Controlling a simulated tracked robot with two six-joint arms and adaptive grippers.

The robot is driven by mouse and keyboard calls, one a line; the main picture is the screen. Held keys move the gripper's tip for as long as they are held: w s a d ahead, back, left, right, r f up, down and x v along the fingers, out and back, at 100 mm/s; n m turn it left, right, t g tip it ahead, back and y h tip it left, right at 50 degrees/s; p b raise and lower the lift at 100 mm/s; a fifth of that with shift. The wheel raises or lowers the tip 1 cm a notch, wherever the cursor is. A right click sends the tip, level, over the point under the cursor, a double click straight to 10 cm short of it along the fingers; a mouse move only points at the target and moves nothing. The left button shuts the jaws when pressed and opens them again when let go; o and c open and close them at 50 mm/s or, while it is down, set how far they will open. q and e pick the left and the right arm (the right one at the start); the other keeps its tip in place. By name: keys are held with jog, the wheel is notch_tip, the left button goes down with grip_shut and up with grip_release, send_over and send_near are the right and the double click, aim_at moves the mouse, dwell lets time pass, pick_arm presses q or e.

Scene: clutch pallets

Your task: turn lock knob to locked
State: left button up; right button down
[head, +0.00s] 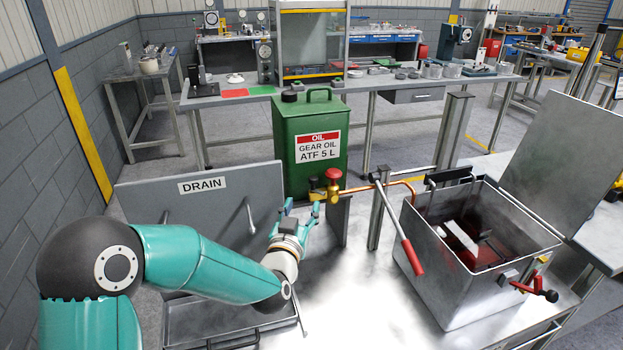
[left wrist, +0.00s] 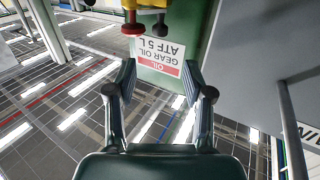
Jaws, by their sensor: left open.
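A brass valve (head: 332,193) with a red knob (head: 333,174) on top stands in front of the green oil can. A small dark knob sits beside the red one. The left wrist view shows the red knob (left wrist: 132,24) and dark knob (left wrist: 160,24) at its top edge, upside down. I cannot tell which is the lock knob, nor its setting. My left gripper (head: 300,210) is open and empty, left of and slightly below the valve, apart from it. Its fingers (left wrist: 158,82) frame the can's label in the left wrist view. My right gripper is not in view.
The grey DRAIN panel (head: 150,198) stands behind my left arm. A lever with a red handle (head: 413,258) hangs beside the open metal box (head: 450,288). A red tap (head: 548,295) projects from the box. The green can (head: 310,155) stands behind. Bare bench (head: 350,305) lies in front.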

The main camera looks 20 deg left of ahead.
aim_at(312, 181)
pick_arm(q)
jog(key=w+p, duration=0.1)
jog(key=w, duration=0.2)
jog(key=w+p, duration=0.1)
jog(key=w, duration=0.3)
jog(key=w+a+p, duration=0.1)
jog(key=w, duration=0.2)
jog(key=shift+w, duration=0.4)
grip_shut()
